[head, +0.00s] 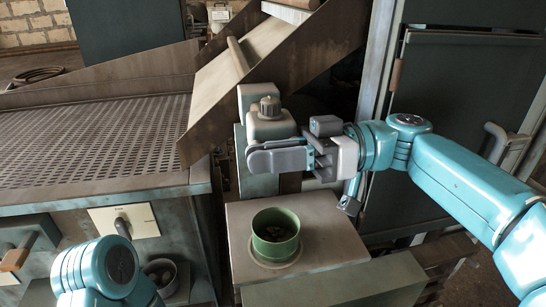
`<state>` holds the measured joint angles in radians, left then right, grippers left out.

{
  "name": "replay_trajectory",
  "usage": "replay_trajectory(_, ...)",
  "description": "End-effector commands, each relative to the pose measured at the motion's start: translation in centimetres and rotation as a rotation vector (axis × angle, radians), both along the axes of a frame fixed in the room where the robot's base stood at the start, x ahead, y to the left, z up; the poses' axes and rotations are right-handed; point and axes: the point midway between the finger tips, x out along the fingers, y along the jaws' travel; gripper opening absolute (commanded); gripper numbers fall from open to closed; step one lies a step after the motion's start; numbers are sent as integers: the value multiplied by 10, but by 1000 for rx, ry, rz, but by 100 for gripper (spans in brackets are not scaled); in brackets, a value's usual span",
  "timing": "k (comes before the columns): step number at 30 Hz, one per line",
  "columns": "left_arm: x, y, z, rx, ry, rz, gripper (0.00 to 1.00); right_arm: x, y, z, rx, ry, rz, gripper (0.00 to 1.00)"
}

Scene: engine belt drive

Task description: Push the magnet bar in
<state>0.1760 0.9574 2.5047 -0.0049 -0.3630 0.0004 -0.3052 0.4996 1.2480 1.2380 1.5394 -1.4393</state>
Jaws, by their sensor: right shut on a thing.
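My right gripper (256,158) reaches in from the right, in front of the grey-green housing (270,126) with a round knob on top. Its fingers point left and are shut on the magnet bar, which they hide almost fully. How far the bar sits in the housing cannot be told. My left arm shows only as teal joints at the bottom left; its gripper is out of view.
A green pot (275,250) with dark bits stands on a metal block (335,232) below my right gripper. A sloping chute (240,75) rises behind. A perforated bed (90,140) lies left, above a switch panel (141,219). A dark cabinet (455,130) stands right.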

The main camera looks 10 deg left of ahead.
Motion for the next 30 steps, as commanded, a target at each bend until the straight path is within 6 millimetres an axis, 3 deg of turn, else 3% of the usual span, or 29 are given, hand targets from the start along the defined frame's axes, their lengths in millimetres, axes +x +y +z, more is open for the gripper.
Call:
replay_trajectory(7,0,0,12,0,0,0,54,18,6,1,2,2,-1,0)
replay_trajectory(19,0,0,12,0,0,0,54,23,7,1,4,0,-1,0)
replay_trajectory(20,0,0,12,0,0,0,54,23,7,1,4,0,-1,27)
replay_trajectory(30,0,0,11,0,0,0,54,24,5,-1,2,1,-1,27)
